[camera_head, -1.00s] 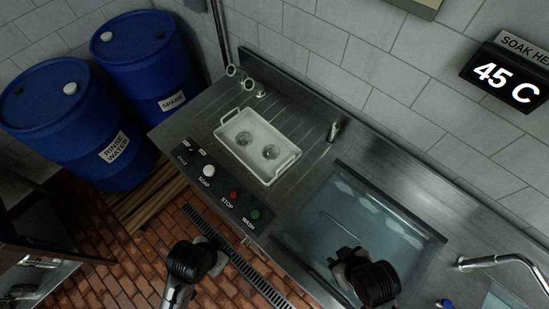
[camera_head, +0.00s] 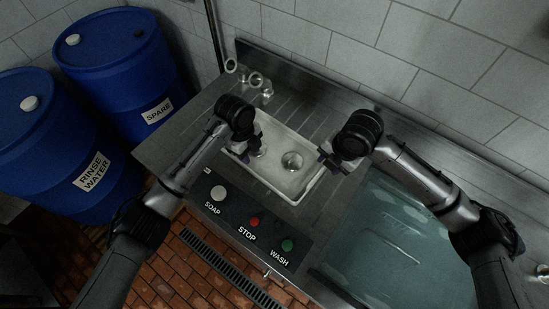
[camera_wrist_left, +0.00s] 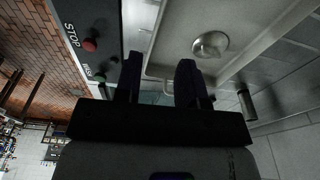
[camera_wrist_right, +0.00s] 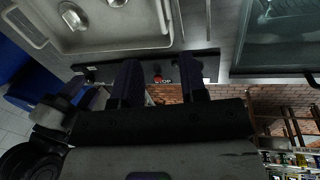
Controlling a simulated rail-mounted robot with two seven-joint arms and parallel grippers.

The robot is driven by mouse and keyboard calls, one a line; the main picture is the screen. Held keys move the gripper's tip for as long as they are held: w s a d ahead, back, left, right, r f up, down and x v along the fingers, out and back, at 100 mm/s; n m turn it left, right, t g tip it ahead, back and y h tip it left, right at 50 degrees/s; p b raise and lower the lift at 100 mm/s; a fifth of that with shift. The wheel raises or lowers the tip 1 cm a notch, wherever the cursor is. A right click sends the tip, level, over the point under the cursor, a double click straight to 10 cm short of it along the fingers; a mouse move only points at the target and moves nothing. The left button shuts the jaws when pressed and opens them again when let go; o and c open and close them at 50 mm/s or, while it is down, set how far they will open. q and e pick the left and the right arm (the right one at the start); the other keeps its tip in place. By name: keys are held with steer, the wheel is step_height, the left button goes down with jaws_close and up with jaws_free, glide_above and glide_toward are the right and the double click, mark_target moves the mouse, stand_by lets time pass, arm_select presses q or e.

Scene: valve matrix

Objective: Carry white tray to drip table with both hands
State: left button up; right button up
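The white tray (camera_head: 273,174) sits on the steel counter in the head view, with two round metal pieces (camera_head: 291,162) in it. My left gripper (camera_head: 252,143) is at the tray's left end. In the left wrist view its fingers (camera_wrist_left: 160,72) are apart, near the tray's rim (camera_wrist_left: 160,74). My right gripper (camera_head: 334,160) is at the tray's right end. In the right wrist view its fingers (camera_wrist_right: 160,72) are apart, with the tray's end handle (camera_wrist_right: 163,14) just beyond them. Neither gripper visibly closes on a handle. I cannot identify the drip table.
A water-filled basin (camera_head: 395,245) lies right of the tray. A panel of buttons (camera_head: 250,225) runs along the counter's front. Small ring-shaped metal parts (camera_head: 256,80) stand behind the tray. Blue drums (camera_head: 125,75) stand at left. A tiled wall closes the back.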

mark_target(255, 173)
arm_select(q)
steer(key=shift+w+a+r, duration=0.15)
steer(key=shift+w+a, duration=0.05)
steer(key=shift+w, duration=0.2)
arm_select(e)
steer(key=shift+w+d+r, duration=0.1)
steer(key=shift+w+d, duration=0.15)
steer(key=shift+w, duration=0.05)
steer(key=shift+a, duration=0.1)
